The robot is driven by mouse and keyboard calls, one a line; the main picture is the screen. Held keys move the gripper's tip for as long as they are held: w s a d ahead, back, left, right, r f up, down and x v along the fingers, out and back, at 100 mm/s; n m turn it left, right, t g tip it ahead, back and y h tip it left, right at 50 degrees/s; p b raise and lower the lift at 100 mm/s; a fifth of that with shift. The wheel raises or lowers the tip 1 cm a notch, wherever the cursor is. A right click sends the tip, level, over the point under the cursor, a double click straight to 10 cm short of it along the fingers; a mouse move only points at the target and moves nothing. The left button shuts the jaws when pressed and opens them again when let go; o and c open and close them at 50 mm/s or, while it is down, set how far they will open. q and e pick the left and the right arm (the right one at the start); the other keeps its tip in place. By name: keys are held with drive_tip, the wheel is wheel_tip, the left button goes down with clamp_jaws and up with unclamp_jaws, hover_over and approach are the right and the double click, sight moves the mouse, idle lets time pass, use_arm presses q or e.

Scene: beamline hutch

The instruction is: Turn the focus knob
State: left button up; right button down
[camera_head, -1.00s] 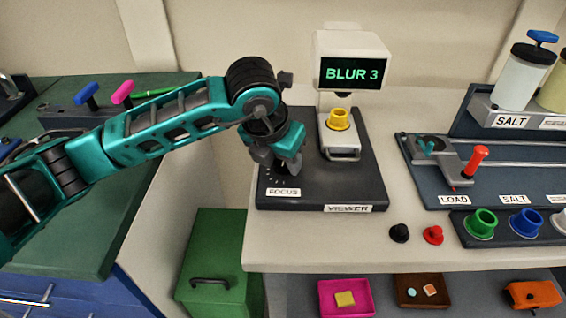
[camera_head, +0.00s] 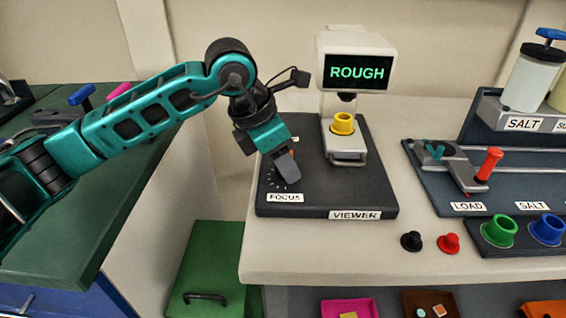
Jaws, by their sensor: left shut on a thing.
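The viewer (camera_head: 356,62) stands on a dark base plate (camera_head: 365,190) at the table's left end. Its screen reads "ROUGH" in green. A yellow cup (camera_head: 343,124) sits on its stage under the head. The FOCUS label (camera_head: 285,198) is at the base's front left, with dial tick marks just behind it. My left gripper (camera_head: 284,172) points down over this dial and is shut on the focus knob, which the fingers almost wholly hide. A small orange-red patch shows beside the fingers; I cannot tell if it is the knob. My right gripper is out of view.
Black (camera_head: 411,241) and red (camera_head: 448,244) small caps lie on the table in front of the viewer. To the right are the LOAD station with a red handle (camera_head: 489,163), and green (camera_head: 499,230) and blue (camera_head: 547,229) cups in a rack. A green bench (camera_head: 100,215) is at left.

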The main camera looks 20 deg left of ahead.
use_arm(q)
drive_tip(key=shift+r, duration=0.1)
idle(0.3)
drive_tip(key=o, duration=1.1)
drive_tip(key=shift+c, duration=0.2)
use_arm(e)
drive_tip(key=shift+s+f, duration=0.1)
use_arm(q)
drive_tip(key=p+v, duration=0.1)
drive_tip(key=v, duration=1.1)
drive_tip(key=shift+a+r, duration=0.15)
drive_tip(key=shift+r, duration=0.2)
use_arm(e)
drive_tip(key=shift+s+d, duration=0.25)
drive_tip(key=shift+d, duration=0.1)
use_arm(q)
drive_tip(key=shift+s, duration=0.1)
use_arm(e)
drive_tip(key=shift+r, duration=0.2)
